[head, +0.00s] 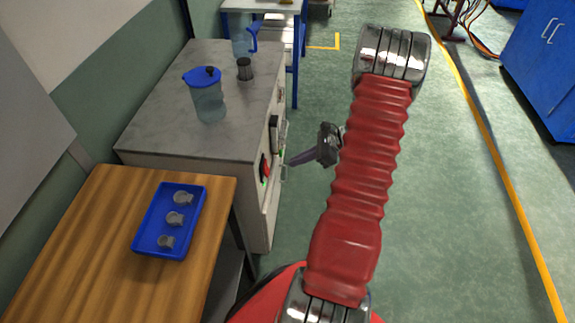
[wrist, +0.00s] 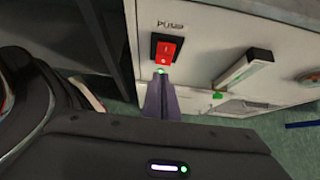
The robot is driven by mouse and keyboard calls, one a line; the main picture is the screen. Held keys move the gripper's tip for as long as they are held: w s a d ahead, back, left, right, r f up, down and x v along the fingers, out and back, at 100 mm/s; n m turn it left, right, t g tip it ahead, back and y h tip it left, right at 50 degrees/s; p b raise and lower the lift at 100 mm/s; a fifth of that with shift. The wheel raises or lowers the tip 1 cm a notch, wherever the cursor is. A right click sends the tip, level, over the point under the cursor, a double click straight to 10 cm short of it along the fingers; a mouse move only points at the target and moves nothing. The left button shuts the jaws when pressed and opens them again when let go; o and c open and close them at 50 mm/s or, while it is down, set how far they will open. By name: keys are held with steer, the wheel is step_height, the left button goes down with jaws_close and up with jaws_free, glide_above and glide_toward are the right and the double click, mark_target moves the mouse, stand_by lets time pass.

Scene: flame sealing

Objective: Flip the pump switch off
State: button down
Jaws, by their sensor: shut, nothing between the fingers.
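The pump switch (wrist: 165,50) is a red rocker in a black frame under the label "PUMP" on a pale cabinet front, in the wrist view. A small green light (wrist: 160,71) glows just below it. In the head view the switch (head: 265,168) shows edge-on on the cabinet's right face. My gripper (head: 290,162) is shut and empty, its purple-grey fingers pointing at that face, close to the switch. In the wrist view the fingertips (wrist: 161,80) appear just below the switch and overlap the area by the light. I cannot tell whether they touch the panel.
A pale handle (wrist: 243,72) sticks out right of the switch. A wooden table (head: 110,215) bears a blue tray (head: 140,240) with grey parts.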

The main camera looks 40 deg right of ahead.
steer(key=shift+v, duration=2.35)
steer(key=shift+w+d+f, duration=0.3)
steer(key=shift+d+f, duration=0.15)
steer(key=shift+f, duration=0.3)
steer(key=shift+w, duration=0.1)
glide_toward(268, 171)
step_height(268, 171, down, 3)
steer(key=w+a, duration=0.1)
steer(key=w+a+f, duration=0.1)
steer(key=w, duration=0.1)
steer(key=shift+w+a+f, duration=0.1)
steer(key=shift+w+a, duration=0.2)
steer(key=shift+a, duration=0.1)
